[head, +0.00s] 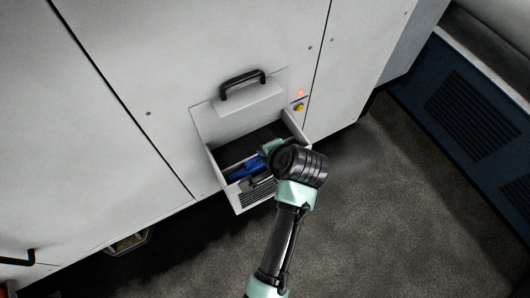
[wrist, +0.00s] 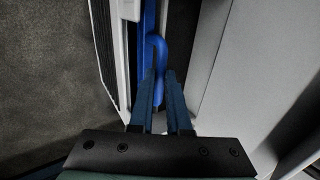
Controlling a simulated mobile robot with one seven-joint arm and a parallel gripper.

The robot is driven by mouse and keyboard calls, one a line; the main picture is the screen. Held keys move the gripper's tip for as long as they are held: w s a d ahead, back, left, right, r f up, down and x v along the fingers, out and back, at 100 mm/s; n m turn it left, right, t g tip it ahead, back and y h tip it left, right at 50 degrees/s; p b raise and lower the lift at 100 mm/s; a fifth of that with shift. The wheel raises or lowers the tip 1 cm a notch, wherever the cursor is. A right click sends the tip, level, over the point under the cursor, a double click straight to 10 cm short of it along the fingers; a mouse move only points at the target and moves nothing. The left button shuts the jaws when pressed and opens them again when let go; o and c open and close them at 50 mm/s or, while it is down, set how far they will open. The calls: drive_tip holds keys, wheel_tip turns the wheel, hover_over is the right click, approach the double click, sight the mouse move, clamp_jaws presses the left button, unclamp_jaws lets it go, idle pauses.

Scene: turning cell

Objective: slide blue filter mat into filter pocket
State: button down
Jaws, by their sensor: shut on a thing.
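The blue filter mat (head: 246,167) is partly inside the open filter pocket (head: 240,207) at the front of the machine, near the pocket's front wall. My gripper (head: 265,160) is over the pocket and largely hidden by my own wrist in the head view. In the wrist view my gripper (wrist: 163,92) is shut on a rounded blue loop of the mat (wrist: 157,50), which shows between the fingertips. The mat stands close to the pale pocket wall in that view. Its lower edge is hidden, so I cannot tell how deep it sits.
A light grey cabinet panel with a black handle (head: 242,84) is above the pocket. A yellow button (head: 298,107) and a small red light (head: 301,93) are right of it. A dark blue vented unit (head: 470,115) stands at the right. The floor (head: 400,220) between is clear.

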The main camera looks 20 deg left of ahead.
drive_tip(key=shift+f, duration=0.6)
idle(0.7)
drive_tip(key=c, duration=0.8)
unclamp_jaws()
drive_tip(key=b+v, duration=0.1)
drive_tip(key=v, duration=1.2)
drive_tip(key=shift+b, duration=0.35)
drive_tip(key=shift+f, duration=0.1)
